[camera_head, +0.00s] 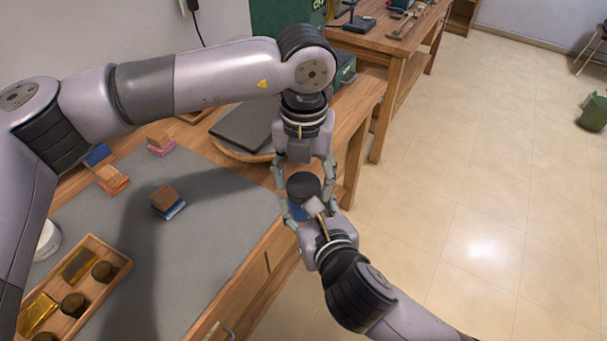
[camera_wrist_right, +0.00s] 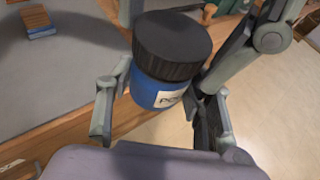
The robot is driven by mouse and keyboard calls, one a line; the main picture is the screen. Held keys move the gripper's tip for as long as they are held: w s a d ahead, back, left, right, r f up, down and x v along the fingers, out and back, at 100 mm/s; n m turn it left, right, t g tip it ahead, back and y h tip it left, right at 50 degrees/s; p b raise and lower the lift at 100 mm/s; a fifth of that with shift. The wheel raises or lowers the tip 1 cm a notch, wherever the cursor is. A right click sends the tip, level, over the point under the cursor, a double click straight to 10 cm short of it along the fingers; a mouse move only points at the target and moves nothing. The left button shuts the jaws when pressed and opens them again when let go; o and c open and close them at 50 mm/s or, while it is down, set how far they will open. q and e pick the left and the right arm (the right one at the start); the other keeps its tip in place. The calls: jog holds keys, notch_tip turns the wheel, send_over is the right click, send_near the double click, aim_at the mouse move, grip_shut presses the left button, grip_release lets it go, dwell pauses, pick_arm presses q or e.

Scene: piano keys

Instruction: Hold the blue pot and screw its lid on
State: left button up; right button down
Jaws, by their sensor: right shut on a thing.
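The blue pot (camera_wrist_right: 155,92) has a white label and is upright but a little tilted in the right wrist view. Its black ridged lid (camera_wrist_right: 172,45) sits on top of it; I cannot tell how tightly. In the head view the lid (camera_head: 303,186) hides most of the pot (camera_head: 298,213). My right gripper (camera_head: 309,216) is shut on the pot, with one finger on each side. My left gripper (camera_head: 304,178) points down from above, its fingers on either side of the lid. Whether they touch it is unclear.
The pot is held beyond the edge of the workbench with its grey mat (camera_head: 215,225). Several small blocks (camera_head: 167,198) and a wooden tray (camera_head: 118,270) with dark round pieces are on it. A dark flat box (camera_head: 247,128) lies behind. Open floor is to the right.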

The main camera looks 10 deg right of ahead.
pick_arm(q)
jog(key=c, duration=0.9)
jog(key=m, duration=0.4)
jog(key=shift+c, duration=0.2)
jog(key=m, duration=0.5)
jog(key=shift+m, duration=0.4)
jog(key=m, duration=0.9)
jog(key=o, duration=1.3)
